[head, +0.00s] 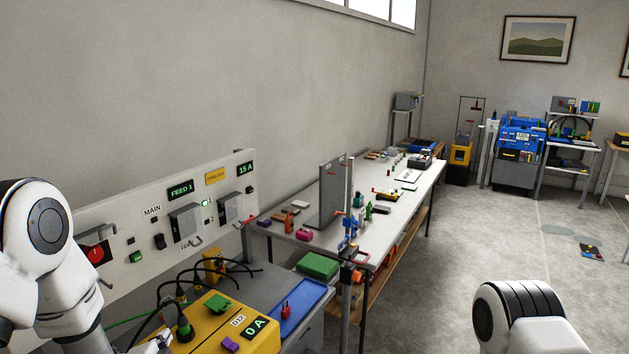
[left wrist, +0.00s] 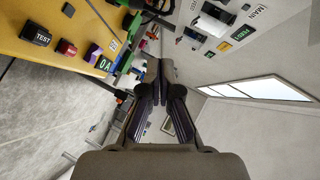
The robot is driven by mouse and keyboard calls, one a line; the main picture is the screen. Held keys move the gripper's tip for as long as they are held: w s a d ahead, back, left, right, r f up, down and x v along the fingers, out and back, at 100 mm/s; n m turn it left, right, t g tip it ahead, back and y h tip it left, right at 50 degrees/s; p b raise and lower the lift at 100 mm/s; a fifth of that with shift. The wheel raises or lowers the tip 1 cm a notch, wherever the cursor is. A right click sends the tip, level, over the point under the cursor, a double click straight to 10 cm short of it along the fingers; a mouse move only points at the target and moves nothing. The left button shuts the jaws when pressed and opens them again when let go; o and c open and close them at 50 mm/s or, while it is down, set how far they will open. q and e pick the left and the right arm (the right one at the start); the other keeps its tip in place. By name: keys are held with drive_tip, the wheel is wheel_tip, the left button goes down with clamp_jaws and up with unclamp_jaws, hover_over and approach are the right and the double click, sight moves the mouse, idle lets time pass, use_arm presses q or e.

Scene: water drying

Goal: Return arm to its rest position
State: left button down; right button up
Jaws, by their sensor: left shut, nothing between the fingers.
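My left arm comes in at the lower left of the head view. My left gripper (head: 158,343) shows only in part at the bottom edge there, beside the yellow box (head: 199,337). In the left wrist view my left gripper (left wrist: 160,76) has its dark fingers together, with nothing held between them. The yellow box also shows at the upper left of that view (left wrist: 45,18). Part of my right arm shows at the lower right of the head view, but its gripper is out of view.
A wall panel (head: 132,214) with switches and displays stands behind the yellow box. Black cables (head: 159,302) loop between them. A blue tray (head: 304,306) holds a red padlock-like item (head: 286,310). A long cluttered workbench (head: 342,239) lies beyond. The floor at right is mostly clear.

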use_arm(q)
drive_tip(key=s+d+f+n+g+h, duration=0.1)
drive_tip(key=s+d+f+n+g, duration=0.2)
drive_tip(key=s+f, duration=0.55)
drive_tip(key=s+d+f+n+g+h, duration=0.1)
drive_tip(key=s+f+n+g, duration=0.25)
drive_tip(key=s+f, duration=0.45)
drive_tip(key=s+d+f+n+g, duration=0.1)
drive_tip(key=s+f+n+g, duration=0.25)
drive_tip(key=s, duration=0.45)
drive_tip(key=s+d+f+n+g, duration=0.1)
drive_tip(key=s+f+n+g, duration=0.2)
drive_tip(key=s, duration=0.5)
wheel_tip(320, 180, down, 12)
drive_tip(key=s+g+b, duration=0.1)
drive_tip(key=s+b, duration=0.1)
drive_tip(key=b, duration=0.8)
drive_tip(key=shift+r, duration=0.25)
use_arm(e)
wheel_tip(320, 180, down, 10)
drive_tip(key=shift+s+r, duration=0.15)
drive_tip(key=shift+s, duration=0.25)
drive_tip(key=shift+d, duration=0.1)
